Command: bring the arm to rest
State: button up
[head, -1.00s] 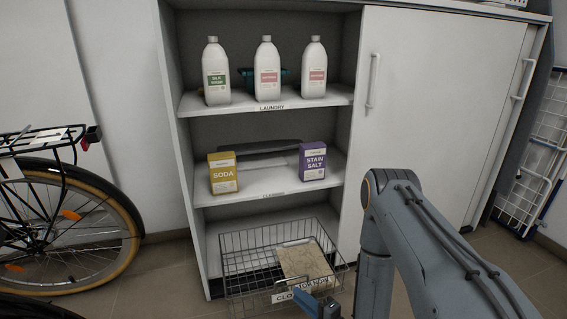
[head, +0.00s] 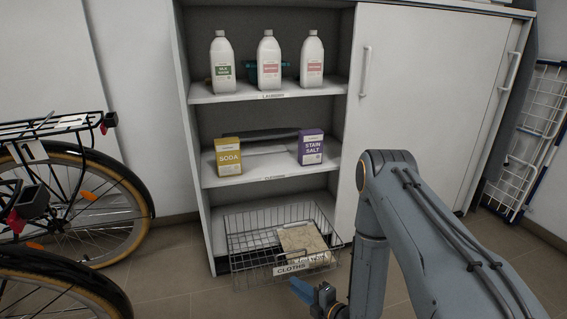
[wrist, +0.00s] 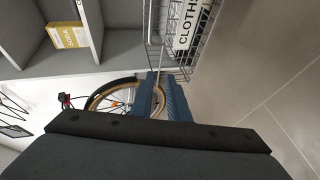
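My gripper (head: 304,291) is low in front of the wire basket (head: 246,264), at its lower right in the head view. Its two blue fingers (wrist: 161,98) show in the wrist view with a narrow gap between them and nothing held. The basket stands at the bottom of the open cabinet, with a CLOTHS label on its front and a folded beige cloth (head: 303,241) inside. My fingers look apart from the basket in the head view. The basket's wires and label (wrist: 187,25) show beyond the fingertips in the wrist view.
White bottles (head: 268,62) stand on the upper shelf. A yellow soda box (head: 228,157) and a purple stain salt box (head: 311,147) stand on the middle shelf. Bicycles (head: 70,200) stand at the left. The tiled floor (head: 180,290) before the cabinet is clear.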

jog(key=w+a+r+m+g+h, duration=0.3)
jog(key=w+a+r, duration=0.15)
jog(key=r, duration=0.25)
jog(key=s+a+r+m+g+h, duration=0.4)
jog(key=s+r, duration=0.3)
jog(key=r, duration=0.4)
jog(key=s+d+r+m+g+h, duration=0.1)
jog(key=s+r+m+g, duration=0.15)
jog(key=s+r, duration=0.45)
jog(key=s+r+m+g, duration=0.1)
jog(key=s+r+m, duration=0.25)
jog(key=s, duration=0.85)
jog(key=s+d+r+m+g+h, duration=0.1)
jog(key=s+r+m, duration=0.35)
jog(key=s, duration=0.45)
jog(key=d+r+m+p, duration=0.3)
jog(key=d+r+p, duration=0.7)
jog(key=r+p, duration=0.3)
jog(key=d+r+m+p, duration=0.4)
jog(key=d+r+p, duration=0.7)
jog(key=r+p, duration=0.3)
jog(key=shift+r+h+p, duration=0.15)
jog(key=shift+h+p, duration=0.25)
jog(key=shift+p, duration=0.6)
